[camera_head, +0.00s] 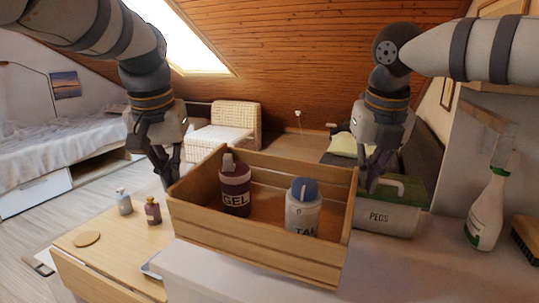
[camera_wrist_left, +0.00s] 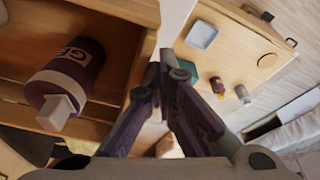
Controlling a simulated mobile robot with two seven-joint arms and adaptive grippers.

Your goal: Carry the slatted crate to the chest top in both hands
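The slatted wooden crate (camera_head: 255,243) is at the centre of the head view, over the edge of a white top (camera_head: 205,275); whether its base touches is unclear. It holds a purple GEL bottle (camera_head: 235,190) and a white bottle with a blue cap (camera_head: 302,210). In the left wrist view the crate (camera_wrist_left: 143,70) is on the left. My left gripper (camera_head: 168,183) is at its left end wall, fingertips (camera_wrist_left: 161,68) close together; a grip on the wall is unclear. My right gripper (camera_head: 372,185) is just beside its right end, finger gap unclear.
A PEGS box (camera_head: 388,218), spray bottle (camera_head: 487,212) and brush (camera_head: 527,238) stand right of the crate. A lower wooden table (camera_head: 105,250) at left bears two small bottles (camera_head: 124,202) and a round coaster (camera_head: 87,239). A bed (camera_head: 60,150) is behind.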

